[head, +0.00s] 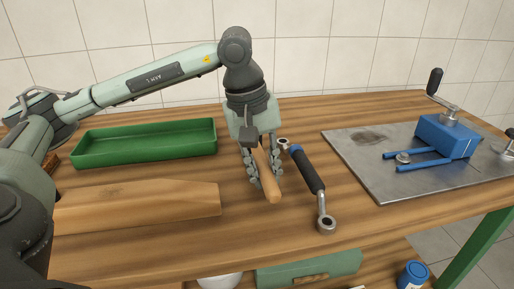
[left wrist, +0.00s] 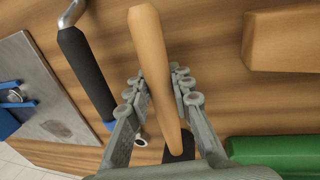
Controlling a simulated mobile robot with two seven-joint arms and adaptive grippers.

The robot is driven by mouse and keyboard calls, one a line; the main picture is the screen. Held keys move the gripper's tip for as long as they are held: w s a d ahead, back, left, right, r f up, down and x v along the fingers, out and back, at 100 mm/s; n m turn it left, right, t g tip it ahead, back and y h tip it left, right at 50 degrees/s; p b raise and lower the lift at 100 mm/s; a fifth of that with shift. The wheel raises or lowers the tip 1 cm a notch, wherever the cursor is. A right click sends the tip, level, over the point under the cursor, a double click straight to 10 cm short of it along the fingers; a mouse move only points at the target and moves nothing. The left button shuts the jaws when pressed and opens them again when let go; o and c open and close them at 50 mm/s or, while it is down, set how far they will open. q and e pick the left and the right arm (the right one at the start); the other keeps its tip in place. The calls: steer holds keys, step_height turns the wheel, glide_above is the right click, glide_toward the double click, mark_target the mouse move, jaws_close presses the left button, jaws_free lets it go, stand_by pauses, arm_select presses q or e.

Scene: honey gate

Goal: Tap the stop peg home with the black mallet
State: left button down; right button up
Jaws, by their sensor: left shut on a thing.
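My left gripper (head: 262,180) is shut on the wooden handle of the mallet (head: 271,190). The handle points toward the front of the bench, with the mallet's dark head close to the palm. In the left wrist view the handle (left wrist: 150,55) passes between the fingers (left wrist: 160,90), and the black head (left wrist: 178,148) is partly hidden by the gripper. A small round grey piece (head: 403,157), perhaps the stop peg, sits between two blue bars on the metal plate (head: 365,180), well right of the gripper. My right gripper is not in view.
A black-handled wrench (head: 307,172) lies just right of the mallet. A blue block (head: 446,137) with a crank stands on the plate. A green tray (head: 145,145) and a wooden board (head: 140,205) lie left. Bare bench shows between wrench and plate.

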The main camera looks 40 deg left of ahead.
arm_select(q)
steer(key=shift+r, duration=0.1)
steer(key=shift+r+p, duration=0.8)
steer(key=shift+r, duration=0.4)
steer(key=shift+r+p, duration=0.45)
steer(key=shift+r, duration=1.8)
steer(key=s+d+r, duration=0.7)
steer(key=s+r, duration=0.5)
steer(key=shift+s+d, duration=0.4)
